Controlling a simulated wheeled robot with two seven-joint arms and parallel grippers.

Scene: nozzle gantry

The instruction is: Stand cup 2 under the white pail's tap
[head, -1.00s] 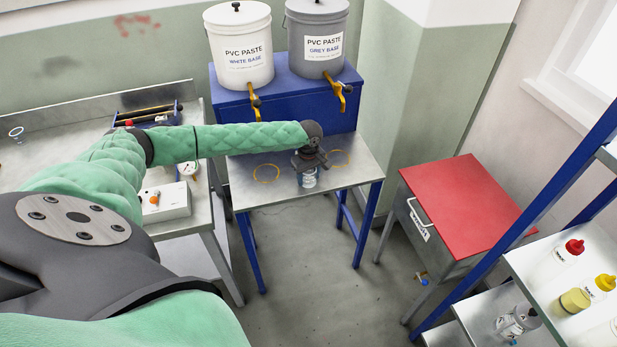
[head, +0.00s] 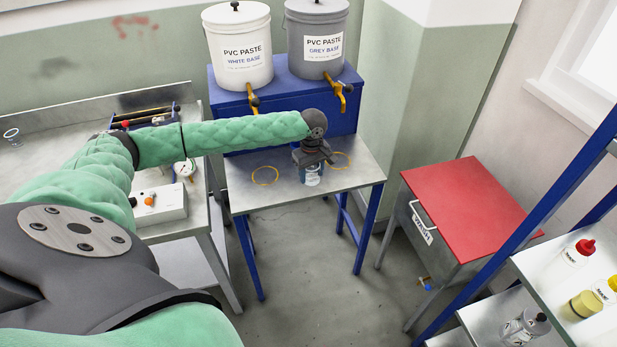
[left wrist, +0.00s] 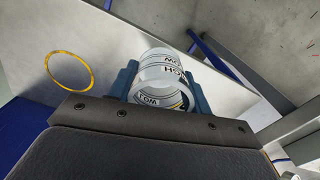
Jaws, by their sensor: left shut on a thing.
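The white pail (head: 238,50) stands on the blue box, its yellow tap (head: 253,100) pointing down over the front edge. A yellow ring (head: 265,185) is marked on the metal table in front of that tap. My left gripper (head: 312,164) is over the table, right of this ring, shut on a clear cup (head: 312,177). In the left wrist view the cup (left wrist: 164,68) sits between the two blue fingers, with dark lettering on its wall; its number is not readable. A yellow ring (left wrist: 47,66) shows left of it. My right gripper is not in view.
The grey pail (head: 316,45) and its tap (head: 342,95) stand to the right on the blue box (head: 285,98). A second ring (head: 349,163) lies partly behind my gripper. A red-lidded bin (head: 466,205) and bottle shelf stand right. A cluttered bench (head: 50,165) is left.

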